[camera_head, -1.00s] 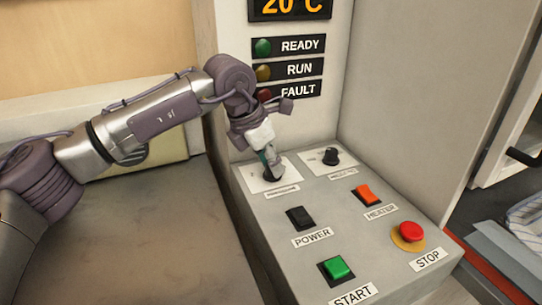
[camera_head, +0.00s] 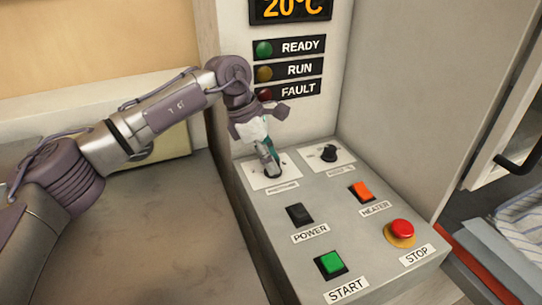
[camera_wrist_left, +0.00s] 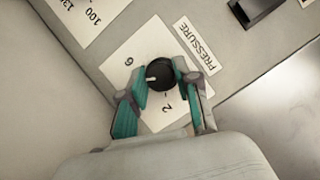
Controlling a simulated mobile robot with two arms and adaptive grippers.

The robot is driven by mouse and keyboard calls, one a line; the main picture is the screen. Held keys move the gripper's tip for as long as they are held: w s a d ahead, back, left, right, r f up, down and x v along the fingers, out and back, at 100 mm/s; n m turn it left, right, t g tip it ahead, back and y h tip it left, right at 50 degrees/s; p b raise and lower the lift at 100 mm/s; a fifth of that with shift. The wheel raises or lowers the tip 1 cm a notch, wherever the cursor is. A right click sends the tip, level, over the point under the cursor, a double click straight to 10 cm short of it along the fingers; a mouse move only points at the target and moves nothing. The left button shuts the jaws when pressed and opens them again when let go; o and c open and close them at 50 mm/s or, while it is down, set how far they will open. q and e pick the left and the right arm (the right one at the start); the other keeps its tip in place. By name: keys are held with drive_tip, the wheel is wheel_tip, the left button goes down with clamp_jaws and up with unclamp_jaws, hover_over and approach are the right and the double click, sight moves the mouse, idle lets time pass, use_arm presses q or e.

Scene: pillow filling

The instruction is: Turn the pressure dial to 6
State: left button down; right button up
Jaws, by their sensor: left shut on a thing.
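The pressure dial is a black round knob on a white plate (camera_head: 252,181), mostly hidden by my gripper in the head view. In the left wrist view the knob (camera_wrist_left: 160,71) shows a short white pointer toward the picture's left, between the printed "6" (camera_wrist_left: 129,62) and "2" (camera_wrist_left: 165,107). The mark between them is hidden behind a finger. The "PRESSURE" label (camera_wrist_left: 196,47) is beside the plate. My left gripper (camera_head: 268,168) points down on the dial, its teal fingers (camera_wrist_left: 158,77) shut on opposite sides of the knob. My right gripper is not in view.
A second black dial (camera_head: 329,153) is close on the right. A black POWER switch (camera_head: 300,213), orange HEATER switch (camera_head: 361,191), green START button (camera_head: 331,263) and red STOP button (camera_head: 401,230) are on the same panel. The upright panel wall (camera_head: 300,125) rises behind.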

use_arm(q)
drive_tip(key=shift+r, duration=0.1)
drive_tip(key=c, duration=0.8)
unclamp_jaws()
drive_tip(key=shift+c, duration=0.2)
drive_tip(key=v, duration=1.2)
